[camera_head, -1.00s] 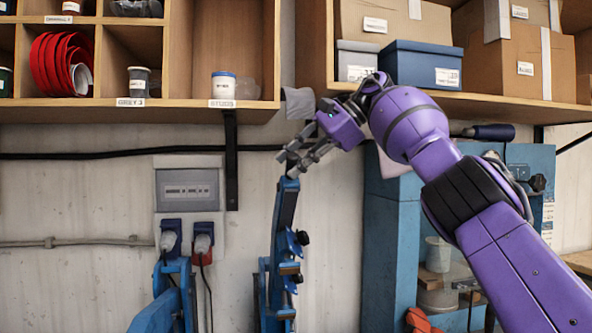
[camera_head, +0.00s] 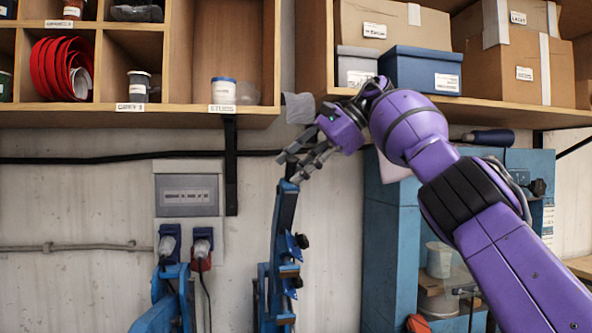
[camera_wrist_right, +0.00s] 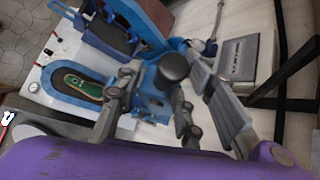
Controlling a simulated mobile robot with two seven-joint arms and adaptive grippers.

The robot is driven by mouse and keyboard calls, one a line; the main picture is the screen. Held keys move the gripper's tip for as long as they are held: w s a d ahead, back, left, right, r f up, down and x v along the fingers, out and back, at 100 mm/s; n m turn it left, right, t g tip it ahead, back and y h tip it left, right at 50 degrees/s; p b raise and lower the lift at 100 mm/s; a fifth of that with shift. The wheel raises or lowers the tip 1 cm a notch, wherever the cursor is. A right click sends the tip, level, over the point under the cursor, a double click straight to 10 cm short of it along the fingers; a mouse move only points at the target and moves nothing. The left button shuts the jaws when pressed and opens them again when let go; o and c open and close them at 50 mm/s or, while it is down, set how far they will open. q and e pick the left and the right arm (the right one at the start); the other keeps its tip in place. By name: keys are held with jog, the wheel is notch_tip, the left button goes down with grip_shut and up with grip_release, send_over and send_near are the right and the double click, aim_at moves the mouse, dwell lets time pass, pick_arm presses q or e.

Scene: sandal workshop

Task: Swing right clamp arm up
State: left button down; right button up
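The right clamp arm (camera_head: 284,215) is a narrow blue bar standing nearly upright in the head view, with dark knobs on its right side. My right gripper (camera_head: 297,170) is at its upper end, with its grey fingers apart. In the right wrist view, my right gripper's fingers (camera_wrist_right: 160,105) stand on either side of a blue part with a dark round knob (camera_wrist_right: 173,67). I cannot tell whether they touch it. Another blue arm (camera_head: 160,305) is at the lower left of the head view. My left gripper is not in view.
Shelves (camera_head: 190,107) with jars and boxes hang above the right gripper. A wall socket box (camera_head: 187,188) is left of the clamp arm. A blue cabinet (camera_head: 390,250) stands to the right. In the wrist view, a green sole (camera_wrist_right: 85,84) lies in a blue-edged holder.

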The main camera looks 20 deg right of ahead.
jog(key=s+d+r, duration=0.1)
jog(key=s+d, duration=0.7)
jog(key=d, duration=0.3)
jog(key=shift+d+r, duration=0.3)
jog(key=shift+r, duration=0.05)
